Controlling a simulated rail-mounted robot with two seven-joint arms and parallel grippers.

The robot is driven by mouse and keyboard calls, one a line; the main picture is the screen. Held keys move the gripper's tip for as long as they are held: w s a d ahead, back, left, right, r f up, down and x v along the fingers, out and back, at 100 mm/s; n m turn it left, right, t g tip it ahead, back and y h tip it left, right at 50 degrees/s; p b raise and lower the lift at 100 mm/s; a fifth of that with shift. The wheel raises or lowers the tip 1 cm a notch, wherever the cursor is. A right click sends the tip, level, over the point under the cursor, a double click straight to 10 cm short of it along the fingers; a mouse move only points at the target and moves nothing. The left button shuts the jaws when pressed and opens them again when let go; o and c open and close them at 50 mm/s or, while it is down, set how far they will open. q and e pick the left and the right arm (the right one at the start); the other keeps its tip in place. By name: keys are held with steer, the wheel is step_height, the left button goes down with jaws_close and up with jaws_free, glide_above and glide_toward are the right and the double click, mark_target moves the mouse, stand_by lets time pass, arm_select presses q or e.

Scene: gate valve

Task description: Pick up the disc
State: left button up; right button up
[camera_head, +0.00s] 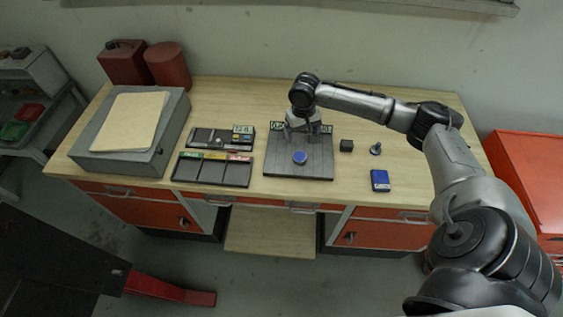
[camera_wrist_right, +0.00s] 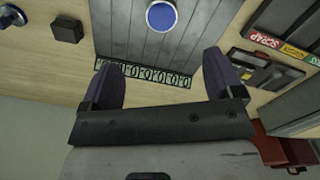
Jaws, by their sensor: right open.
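The disc (camera_head: 299,158) is small, round and blue with a pale rim. It lies on a dark slatted board (camera_head: 318,172) on the workbench. In the right wrist view the disc (camera_wrist_right: 162,15) is near the top edge, beyond my fingertips. My right gripper (camera_head: 302,137) is above the far part of the board, behind the disc in the head view. In the wrist view its two fingers (camera_wrist_right: 165,75) are wide apart with nothing between them, and the disc is apart from them. My left gripper is not in view.
Left of the board are a sorting tray (camera_head: 213,184) with coloured labels and a dark tray (camera_head: 200,138) of small parts. A black block (camera_head: 346,145), a small knob-like part (camera_head: 376,149) and a blue box (camera_head: 380,180) stand right of it. A grey case (camera_head: 85,150) fills the bench's left.

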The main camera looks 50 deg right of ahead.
steer(key=n, duration=0.2)
glide_above(299, 156)
steer(key=shift+n, duration=0.4)
step_height(299, 156, down, 8)
steer(key=shift+s+a+r, duration=0.1)
steer(key=shift+s+a, duration=0.05)
steer(key=shift+d+f+p, duration=0.2)
steer(key=shift+f+p, duration=0.1)
steer(key=shift+f, duration=2.7)
steer(key=shift+c, duration=0.2)
steer(key=c, duration=1.2)
steer(key=shift+r, duration=0.1)
